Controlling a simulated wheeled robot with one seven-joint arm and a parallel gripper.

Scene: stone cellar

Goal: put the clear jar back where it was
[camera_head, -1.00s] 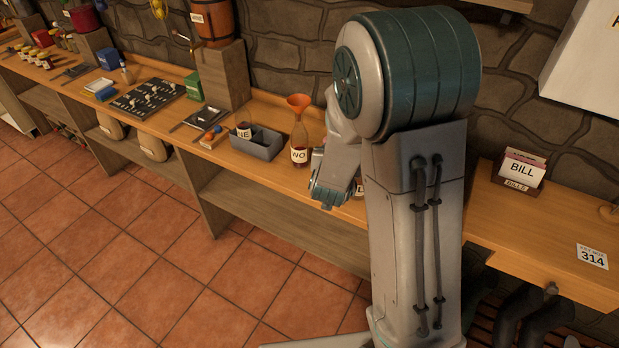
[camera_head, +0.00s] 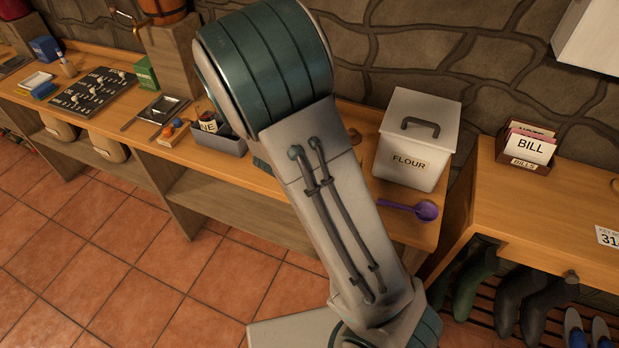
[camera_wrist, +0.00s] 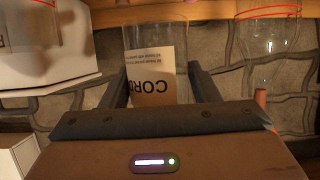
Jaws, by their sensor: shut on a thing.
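The clear jar (camera_wrist: 155,36) is in the middle of the wrist view, between the two fingers of my gripper (camera_wrist: 158,78). It is see-through and carries a pale label that starts with "CORD", upside down in this picture. My gripper is shut on the jar. In the camera_head view my own arm hides both the gripper and the jar. A second clear glass vessel (camera_wrist: 268,38) with a red line shows at the upper right of the wrist view, apart from the gripper.
On the counter in the camera_head view stand a white FLOUR bin (camera_head: 412,145), a purple scoop (camera_head: 424,210) and a grey divided bin (camera_head: 218,139). A bill holder (camera_head: 526,149) stands farther right. The stone wall (camera_head: 365,50) is close behind. The tiled floor in front is clear.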

